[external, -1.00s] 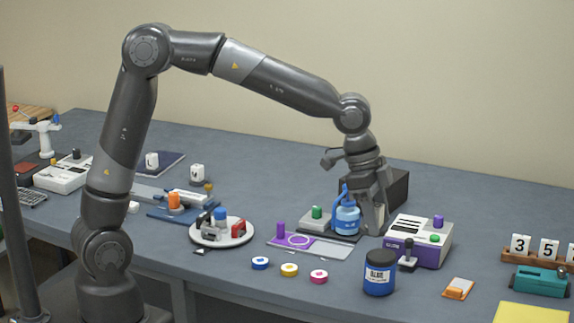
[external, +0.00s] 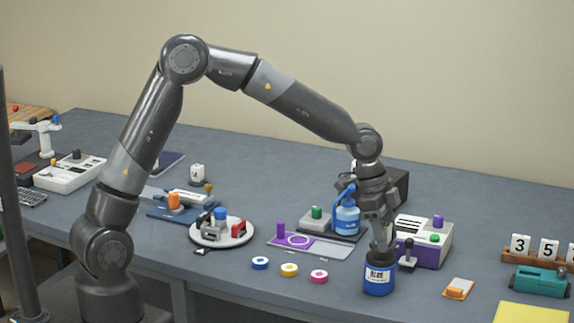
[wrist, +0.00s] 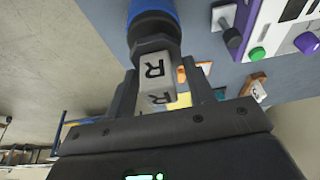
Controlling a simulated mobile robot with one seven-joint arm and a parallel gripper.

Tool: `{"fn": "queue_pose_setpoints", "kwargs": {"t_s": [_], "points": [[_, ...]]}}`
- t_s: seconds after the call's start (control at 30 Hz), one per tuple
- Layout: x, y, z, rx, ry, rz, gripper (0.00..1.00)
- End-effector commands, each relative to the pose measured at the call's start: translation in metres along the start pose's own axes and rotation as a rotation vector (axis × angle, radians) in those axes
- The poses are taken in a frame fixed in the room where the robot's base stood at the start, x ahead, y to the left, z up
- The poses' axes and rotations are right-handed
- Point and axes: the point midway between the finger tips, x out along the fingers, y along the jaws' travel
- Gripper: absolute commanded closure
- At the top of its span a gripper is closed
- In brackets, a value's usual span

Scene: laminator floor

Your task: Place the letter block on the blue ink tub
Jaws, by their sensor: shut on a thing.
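The letter block (wrist: 157,72), pale with a black R, is between the fingers of my gripper (wrist: 160,88) in the wrist view. My gripper is shut on it. The blue ink tub (external: 379,280), with a white label, stands at the front of the bench in the external view; its blue side (wrist: 160,8) and dark lid show at the top of the wrist view. My gripper (external: 382,250) points down right over the lid. The block is hidden by the fingers in the external view. I cannot tell whether it touches the lid.
A purple-and-white machine (external: 425,240) with a dark lever stands just behind the tub. A blue bottle (external: 347,216) stands behind left. Several ink discs (external: 289,269) lie to the left, an orange-and-white piece (external: 458,288) to the right. Number blocks (external: 520,245) stand in a rack further right.

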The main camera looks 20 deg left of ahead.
Motion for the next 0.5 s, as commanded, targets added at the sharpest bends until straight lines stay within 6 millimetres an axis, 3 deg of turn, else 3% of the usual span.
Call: {"fn": "queue_pose_setpoints", "kwargs": {"t_s": [0.1,0.47,0.5], "points": [[0.015,0.001,0.004,-0.001,0.0,0.001,0.87],[0.019,0.0,0.005,-0.001,0.001,0.0,0.87],[0.019,0.001,0.006,-0.001,0.0,0.001,0.5]]}}
